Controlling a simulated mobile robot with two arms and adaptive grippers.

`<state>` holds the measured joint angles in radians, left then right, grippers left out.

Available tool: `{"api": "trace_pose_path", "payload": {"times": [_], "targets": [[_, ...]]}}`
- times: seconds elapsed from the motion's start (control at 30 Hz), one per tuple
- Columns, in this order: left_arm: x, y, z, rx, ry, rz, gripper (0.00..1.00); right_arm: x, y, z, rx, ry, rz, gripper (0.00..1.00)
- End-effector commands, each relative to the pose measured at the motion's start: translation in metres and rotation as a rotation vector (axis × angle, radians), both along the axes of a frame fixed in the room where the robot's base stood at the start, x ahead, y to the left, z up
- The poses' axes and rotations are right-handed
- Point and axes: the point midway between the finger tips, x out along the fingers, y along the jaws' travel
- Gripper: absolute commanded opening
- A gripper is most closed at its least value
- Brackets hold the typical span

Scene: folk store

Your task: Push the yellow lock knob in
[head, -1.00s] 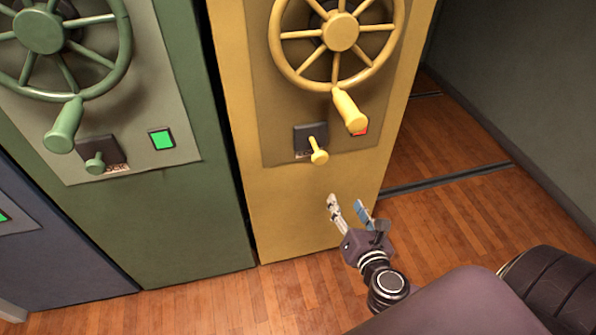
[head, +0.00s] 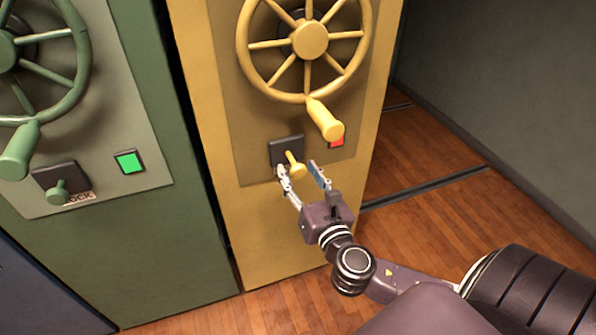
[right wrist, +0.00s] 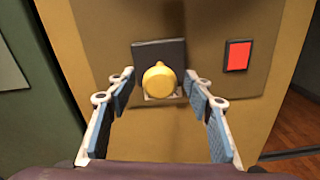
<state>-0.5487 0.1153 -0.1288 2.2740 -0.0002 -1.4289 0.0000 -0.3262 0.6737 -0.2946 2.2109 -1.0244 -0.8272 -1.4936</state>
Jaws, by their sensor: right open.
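The yellow lock knob (head: 295,166) sticks out of a dark square plate (head: 286,151) on the yellow cabinet, below its yellow handwheel. In the right wrist view the knob (right wrist: 159,79) faces the camera, centred between the fingers. My right gripper (head: 302,172) is open, one finger on each side of the knob. The right wrist view shows its two fingers (right wrist: 160,96) apart, with gaps beside the knob. Whether a finger touches the knob cannot be told. My left gripper is not in view.
The yellow handwheel (head: 309,41) has a handle hanging just above the knob. A red light (head: 337,141) sits right of the plate. A green cabinet (head: 172,250) with its own wheel, knob and green light stands at left. Wooden floor (head: 440,215) is open at right.

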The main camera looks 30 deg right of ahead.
Motion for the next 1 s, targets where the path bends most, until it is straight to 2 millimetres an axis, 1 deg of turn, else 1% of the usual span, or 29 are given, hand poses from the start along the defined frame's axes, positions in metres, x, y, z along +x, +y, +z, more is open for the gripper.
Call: {"api": "trace_pose_path", "payload": {"times": [0.13,0.4,0.83,1.0], "targets": [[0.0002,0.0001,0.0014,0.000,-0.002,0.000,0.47,0.0069,-0.0016,-0.0001,0.000,0.000,0.000,0.47],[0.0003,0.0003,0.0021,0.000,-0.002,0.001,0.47,0.0076,-0.0019,-0.0003,0.000,0.001,0.000,0.47],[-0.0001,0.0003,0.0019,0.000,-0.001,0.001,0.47,0.0075,-0.0020,-0.0003,0.000,0.001,0.000,0.00],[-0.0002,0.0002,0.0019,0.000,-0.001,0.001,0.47,0.0074,-0.0020,-0.0003,0.000,0.001,-0.001,0.00]]}}
